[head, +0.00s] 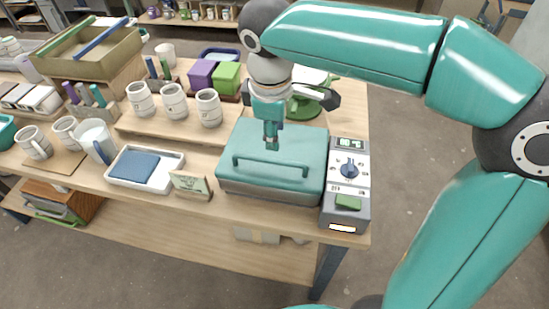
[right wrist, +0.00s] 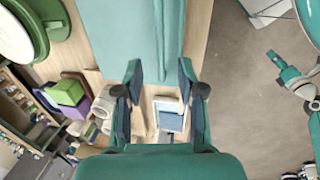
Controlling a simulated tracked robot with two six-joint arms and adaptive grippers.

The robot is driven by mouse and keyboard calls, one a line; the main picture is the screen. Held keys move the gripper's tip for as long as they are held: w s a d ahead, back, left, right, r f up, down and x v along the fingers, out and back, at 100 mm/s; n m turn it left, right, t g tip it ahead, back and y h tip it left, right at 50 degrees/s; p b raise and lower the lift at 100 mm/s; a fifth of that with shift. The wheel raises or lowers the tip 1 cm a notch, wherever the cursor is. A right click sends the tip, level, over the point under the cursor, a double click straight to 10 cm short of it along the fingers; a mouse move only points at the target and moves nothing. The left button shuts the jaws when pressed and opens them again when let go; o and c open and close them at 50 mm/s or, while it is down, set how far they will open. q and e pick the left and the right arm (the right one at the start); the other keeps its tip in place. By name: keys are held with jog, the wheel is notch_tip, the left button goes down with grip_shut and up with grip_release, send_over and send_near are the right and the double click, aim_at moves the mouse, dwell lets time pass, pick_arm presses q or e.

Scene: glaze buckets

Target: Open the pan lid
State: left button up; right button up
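The teal pan (head: 270,192) stands closed on the wooden table, its flat lid (head: 305,150) in place. A long raised handle (head: 270,165) runs across the lid. My right gripper (head: 270,142) points down just above the lid, behind the handle in the picture. In the right wrist view its two fingers (right wrist: 160,95) are apart with nothing held between them, and teal lid surface (right wrist: 120,30) shows beyond them. I cannot tell whether a finger touches the lid.
A control box (head: 347,185) with a knob adjoins the pan's right side. A small sign (head: 190,185) and a white tray (head: 118,181) with a blue block stand left. Mugs (head: 173,101) and purple and green blocks (head: 227,77) stand behind. Open floor lies right.

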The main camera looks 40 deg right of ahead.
aim_at(277, 160)
jog(key=f, duration=0.3)
jog(key=w+d+f, duration=0.1)
jog(key=f, duration=0.6)
jog(key=shift+w+d+f+b, duration=0.1)
jog(key=shift+w+d+b, duration=0.05)
jog(key=shift+d+b, duration=0.2)
grip_shut()
